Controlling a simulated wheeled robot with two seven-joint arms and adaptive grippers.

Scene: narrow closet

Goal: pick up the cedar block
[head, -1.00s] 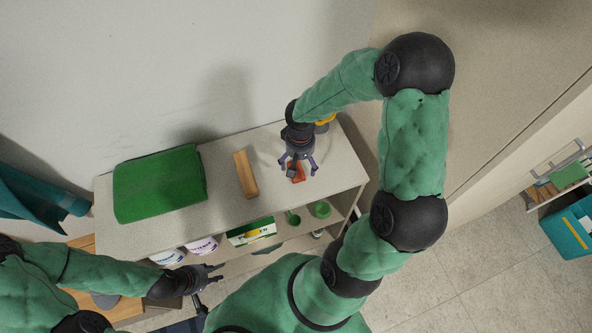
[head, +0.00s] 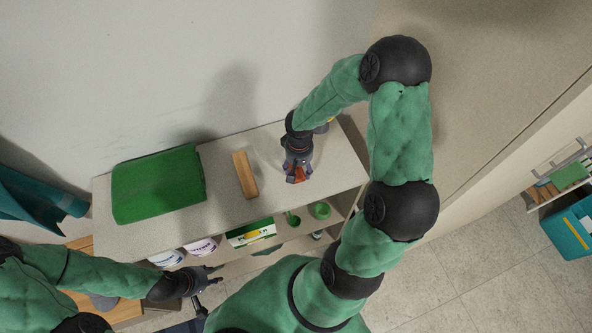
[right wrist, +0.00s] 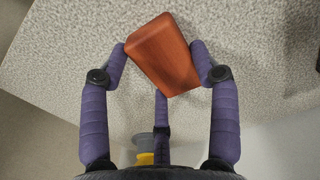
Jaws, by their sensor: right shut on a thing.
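The cedar block (right wrist: 163,54) is a reddish-brown wooden block. In the right wrist view it sits tilted between the fingers of my right gripper (right wrist: 161,65), which touch it on both sides. In the head view, the block (head: 296,175) shows as a small orange-red patch under my right gripper (head: 297,171), over the right part of the shelf top. My right gripper is shut on it; I cannot tell whether it is clear of the surface. My left gripper (head: 213,278) is open and empty in front of the shelf unit, at lower left.
The pale shelf unit (head: 225,215) bears a folded green cloth (head: 158,184) and a tan wooden bar (head: 245,175) left of my right gripper. Tubs, a green-white box (head: 251,232) and green items stand on the lower shelf. A wall is behind. Something yellow (right wrist: 146,158) is near the gripper.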

